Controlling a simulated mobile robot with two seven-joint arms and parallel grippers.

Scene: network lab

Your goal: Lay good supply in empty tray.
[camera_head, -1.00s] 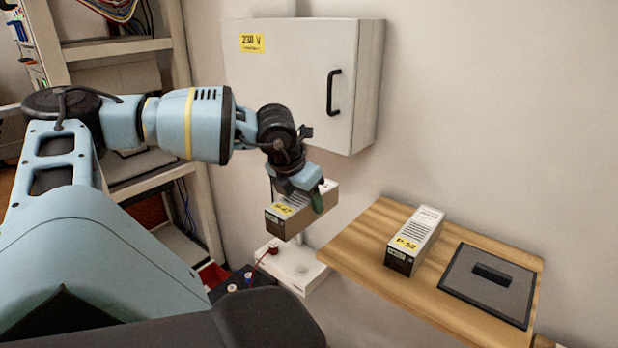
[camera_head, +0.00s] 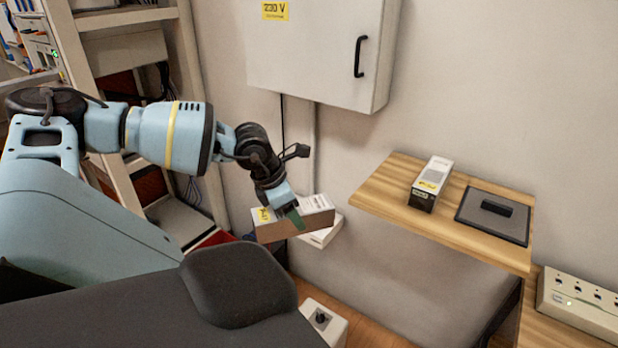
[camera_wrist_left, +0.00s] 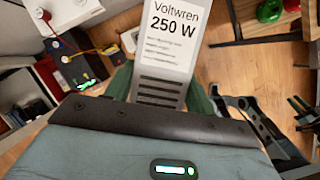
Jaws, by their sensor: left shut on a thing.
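My left gripper (camera_head: 296,215) is shut on a grey-white box-shaped power supply (camera_head: 321,217) with a yellow label at its left end. In the left wrist view this supply (camera_wrist_left: 160,62) reads "Voltwren 250 W" and sits between dark green fingers. It is held in the air, left of the wooden shelf and apart from it. A second supply (camera_head: 431,182), with a yellow label, lies on the shelf. Beside it is a dark, flat square piece (camera_head: 495,214) with a black handle; I cannot tell whether it is a tray or a lid. My right gripper cannot be made out.
The wooden shelf (camera_head: 400,212) has bare wood at its left end. A white wall cabinet (camera_head: 320,50) hangs above. A white device (camera_head: 328,234) is partly hidden behind the held supply. A white box with sockets (camera_head: 580,305) stands lower right, and a rack (camera_head: 190,120) at left.

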